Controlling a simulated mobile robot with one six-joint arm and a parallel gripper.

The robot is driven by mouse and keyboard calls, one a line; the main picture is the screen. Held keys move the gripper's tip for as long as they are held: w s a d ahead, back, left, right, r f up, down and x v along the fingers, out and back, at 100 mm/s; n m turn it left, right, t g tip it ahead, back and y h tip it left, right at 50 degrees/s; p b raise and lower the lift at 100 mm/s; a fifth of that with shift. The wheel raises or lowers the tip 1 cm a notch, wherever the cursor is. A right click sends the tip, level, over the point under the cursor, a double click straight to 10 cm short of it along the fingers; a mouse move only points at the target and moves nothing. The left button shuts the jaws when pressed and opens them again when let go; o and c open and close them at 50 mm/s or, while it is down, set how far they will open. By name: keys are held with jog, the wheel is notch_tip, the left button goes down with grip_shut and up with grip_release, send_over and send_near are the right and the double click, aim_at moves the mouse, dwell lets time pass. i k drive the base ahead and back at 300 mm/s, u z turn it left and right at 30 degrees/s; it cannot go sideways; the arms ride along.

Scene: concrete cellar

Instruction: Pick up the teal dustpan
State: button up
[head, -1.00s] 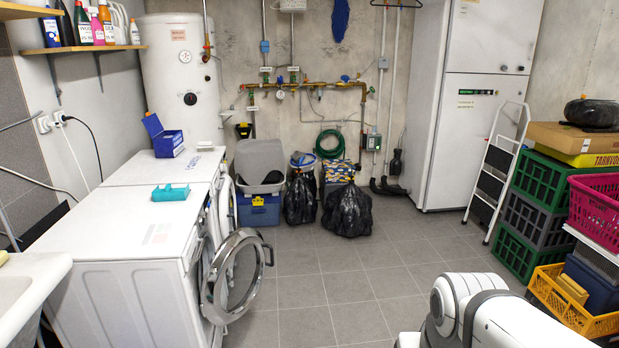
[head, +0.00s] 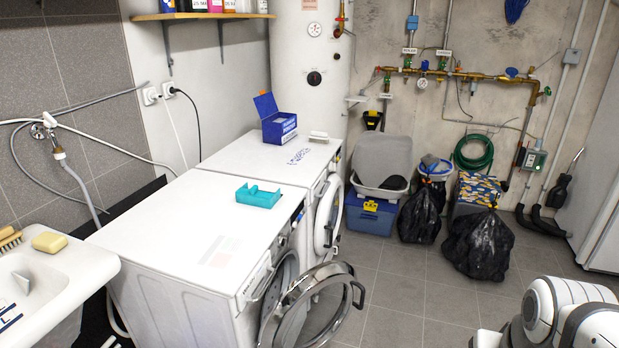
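The teal dustpan (head: 258,196) lies on the white top of the nearer washing machine (head: 215,225), close to its back right corner. It looks like a small, shallow teal piece with raised edges. Nothing touches it from above. My gripper is not in view; only a white and dark part of my arm shows at the bottom right, well apart from the dustpan.
The nearer machine's round door (head: 318,305) hangs open into the aisle. A blue open box (head: 279,124) stands on the farther machine. A sink (head: 60,275) with a yellow sponge (head: 49,242) is at left. Black bags (head: 480,245) stand behind clear floor.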

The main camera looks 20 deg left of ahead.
aim_at(254, 197)
jog(key=u, duration=0.7)
jog(key=i, duration=1.25)
jog(key=u, duration=0.85)
jog(key=i, duration=0.35)
jog(key=u, duration=0.25)
jog(key=k, duration=0.7)
jog(key=u, duration=0.2)
jog(key=i, duration=0.75)
jog(key=z, duration=0.1)
